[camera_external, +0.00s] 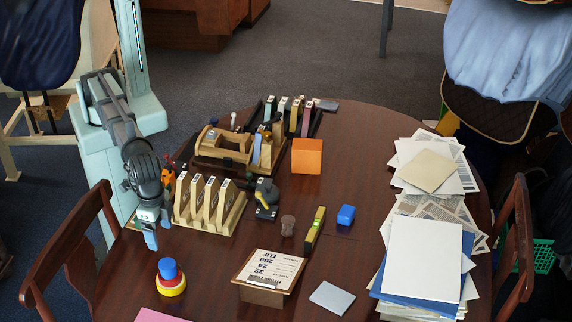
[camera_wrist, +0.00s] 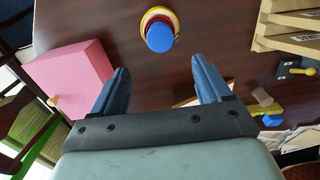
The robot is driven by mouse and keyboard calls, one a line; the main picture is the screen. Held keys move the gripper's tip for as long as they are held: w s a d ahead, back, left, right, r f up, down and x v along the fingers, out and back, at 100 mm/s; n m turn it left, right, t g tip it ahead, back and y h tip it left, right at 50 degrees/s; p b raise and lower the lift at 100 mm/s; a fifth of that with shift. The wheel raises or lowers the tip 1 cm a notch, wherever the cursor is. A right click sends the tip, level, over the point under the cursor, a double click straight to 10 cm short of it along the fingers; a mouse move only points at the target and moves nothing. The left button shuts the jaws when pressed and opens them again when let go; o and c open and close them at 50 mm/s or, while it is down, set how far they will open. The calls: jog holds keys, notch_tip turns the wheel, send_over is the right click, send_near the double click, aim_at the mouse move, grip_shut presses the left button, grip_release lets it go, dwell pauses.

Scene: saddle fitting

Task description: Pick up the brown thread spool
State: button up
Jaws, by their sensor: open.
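A small brown cylinder, which looks like the thread spool (camera_external: 288,225), stands on the dark table near the middle, left of a yellow-and-black level. It also shows in the wrist view as a small brown cylinder (camera_wrist: 262,97) at the right, outside the jaws. My gripper (camera_external: 151,238) is above the table's left side, well to the left of the spool. In the wrist view its two blue fingers (camera_wrist: 162,85) are apart with nothing between them.
A blue-topped red and yellow stack (camera_external: 171,278) stands close to my gripper. A wooden slotted rack (camera_external: 210,205) and a black-and-yellow tool (camera_external: 266,198) lie behind the spool. A cardboard box (camera_external: 268,278) is in front; a blue block (camera_external: 346,215) is right. Papers (camera_external: 425,255) cover the right side.

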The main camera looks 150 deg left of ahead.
jog(key=shift+c, duration=0.8)
jog(key=shift+a, duration=0.1)
jog(key=n+y, duration=0.1)
jog(key=n, duration=0.6)
send_over(288, 219)
jog(key=d, duration=0.2)
notch_tip(288, 219, down, 3)
jog(key=f, duration=0.3)
jog(key=a+f, duration=0.1)
jog(key=f, duration=0.5)
jog(key=shift+s+a, duration=0.15)
jog(key=shift+s, duration=0.1)
jog(key=shift+w+a+f, duration=0.15)
jog(key=shift+a+f, duration=0.05)
jog(key=shift+f, duration=1.05)
jog(key=shift+w+a+f, duration=0.15)
jog(key=shift+f, duration=1.1)
jog(key=c, duration=1)
